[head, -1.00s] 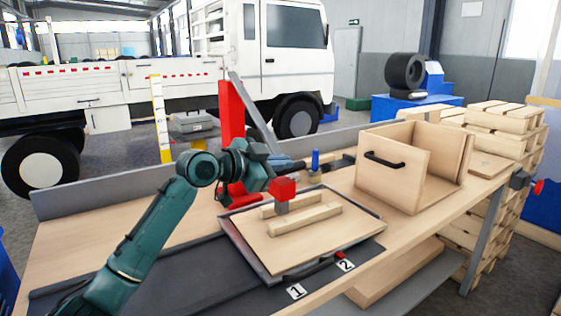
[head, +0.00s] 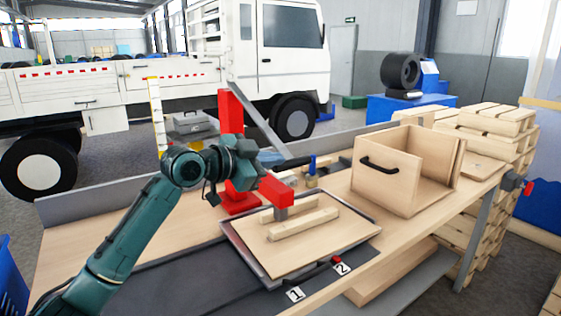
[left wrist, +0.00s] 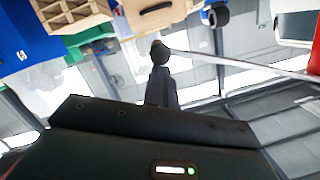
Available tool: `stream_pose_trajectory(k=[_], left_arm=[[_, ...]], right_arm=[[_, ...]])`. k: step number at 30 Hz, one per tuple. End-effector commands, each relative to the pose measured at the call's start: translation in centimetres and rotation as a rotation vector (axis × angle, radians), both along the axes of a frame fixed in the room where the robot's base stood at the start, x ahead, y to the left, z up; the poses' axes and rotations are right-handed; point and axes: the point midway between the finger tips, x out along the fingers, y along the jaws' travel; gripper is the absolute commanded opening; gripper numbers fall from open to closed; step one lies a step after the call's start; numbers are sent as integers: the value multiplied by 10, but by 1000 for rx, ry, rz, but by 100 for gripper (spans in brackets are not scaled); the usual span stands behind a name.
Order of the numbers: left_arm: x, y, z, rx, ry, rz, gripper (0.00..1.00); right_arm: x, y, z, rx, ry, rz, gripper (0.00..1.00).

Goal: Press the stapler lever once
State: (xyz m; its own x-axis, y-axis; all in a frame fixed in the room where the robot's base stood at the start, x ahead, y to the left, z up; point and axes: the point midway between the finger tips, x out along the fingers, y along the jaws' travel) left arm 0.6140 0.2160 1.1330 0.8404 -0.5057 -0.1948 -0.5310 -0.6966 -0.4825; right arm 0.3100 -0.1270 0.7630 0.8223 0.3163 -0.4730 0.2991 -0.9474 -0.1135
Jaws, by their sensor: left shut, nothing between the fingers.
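The stapler has a tall red post (head: 231,115), a red base (head: 238,201) and a red head (head: 276,189) over the board with wooden strips. A grey bar (head: 258,119) slopes down to the right from the post. My left gripper (head: 262,160) is shut and empty, just behind and above the red head. A dark bar (head: 295,163) extends right of it; what it belongs to is unclear. In the left wrist view, the shut fingertips (left wrist: 160,72) are at a round black knob (left wrist: 159,52) on a pale rod; contact is unclear. My right gripper is not in view.
The board (head: 335,241) lies on the bench, with labels 1 (head: 295,295) and 2 (head: 342,268) at its front. An open wooden box (head: 385,190) stands right of it. A small blue-handled item (head: 312,163) stands behind. The bench's left part is clear.

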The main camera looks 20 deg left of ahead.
Motion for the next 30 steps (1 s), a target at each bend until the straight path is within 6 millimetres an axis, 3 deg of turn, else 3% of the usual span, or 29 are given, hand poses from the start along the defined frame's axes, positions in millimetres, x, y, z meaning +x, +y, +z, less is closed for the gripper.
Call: stream_pose_trajectory(k=[3, 10, 30], left_arm=[[-22, 16, -2, 8, 10, 5, 0], [-49, 30, 8, 2, 7, 1, 0], [-55, 32, 13, -2, 2, -4, 0]], right_arm=[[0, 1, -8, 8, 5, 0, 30], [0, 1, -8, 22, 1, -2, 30], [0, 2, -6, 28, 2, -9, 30]])
